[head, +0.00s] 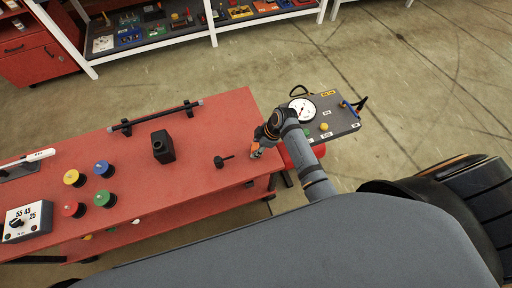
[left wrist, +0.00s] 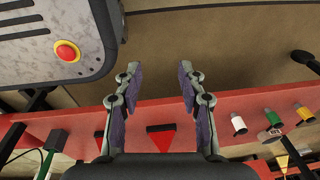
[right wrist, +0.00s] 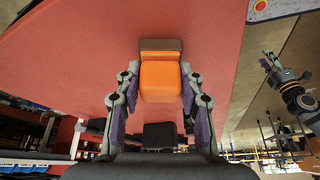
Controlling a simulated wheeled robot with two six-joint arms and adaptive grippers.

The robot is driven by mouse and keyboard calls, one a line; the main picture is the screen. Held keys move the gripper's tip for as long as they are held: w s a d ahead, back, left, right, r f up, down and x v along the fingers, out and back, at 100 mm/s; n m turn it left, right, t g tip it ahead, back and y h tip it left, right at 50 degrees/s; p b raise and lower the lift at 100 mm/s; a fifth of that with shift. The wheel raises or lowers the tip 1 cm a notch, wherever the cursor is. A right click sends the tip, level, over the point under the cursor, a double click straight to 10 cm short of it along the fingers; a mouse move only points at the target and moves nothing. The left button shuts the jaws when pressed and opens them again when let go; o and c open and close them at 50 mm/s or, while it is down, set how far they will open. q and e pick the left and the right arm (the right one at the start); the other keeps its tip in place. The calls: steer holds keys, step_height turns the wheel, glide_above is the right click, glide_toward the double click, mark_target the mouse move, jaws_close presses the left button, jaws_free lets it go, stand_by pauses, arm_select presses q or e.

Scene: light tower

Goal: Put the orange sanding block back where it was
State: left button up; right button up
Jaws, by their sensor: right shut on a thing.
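The orange sanding block (right wrist: 160,78), with a dark grey-brown far face, is between the fingertips of my right gripper (right wrist: 160,88) in the right wrist view. That gripper is shut on it. In the head view the orange block (head: 255,150) shows small under my right gripper (head: 259,144), at the right end of the red table (head: 215,115). I cannot tell whether the block touches the tabletop. My left gripper (left wrist: 160,82) shows in the left wrist view, open with nothing between its fingers. It is outside the head view.
A black bottle-like thing (head: 163,147), a black bar (head: 155,117), several coloured knobs (head: 74,178) and a white dial box (head: 27,221) are further left. A grey gauge panel (head: 335,115) stands beyond the table's right end.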

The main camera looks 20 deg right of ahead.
steer(key=o, duration=0.9)
steer(key=shift+f, duration=0.15)
steer(key=shift+o, duration=1)
arm_select(q)
steer(key=s, duration=0.2)
steer(key=shift+s+f+g, duration=0.15)
steer(key=shift+s+g, duration=0.15)
steer(key=shift+w, duration=0.1)
arm_select(e)
steer(key=shift+r, duration=0.25)
arm_select(q)
steer(key=shift+w+r+p, duration=0.3)
steer(key=shift+r+p, duration=0.25)
steer(key=shift+r, duration=0.05)
arm_select(e)
steer(key=v, duration=1.2)
arm_select(q)
steer(key=shift+s, duration=0.1)
arm_select(e)
steer(key=shift+f, duration=0.1)
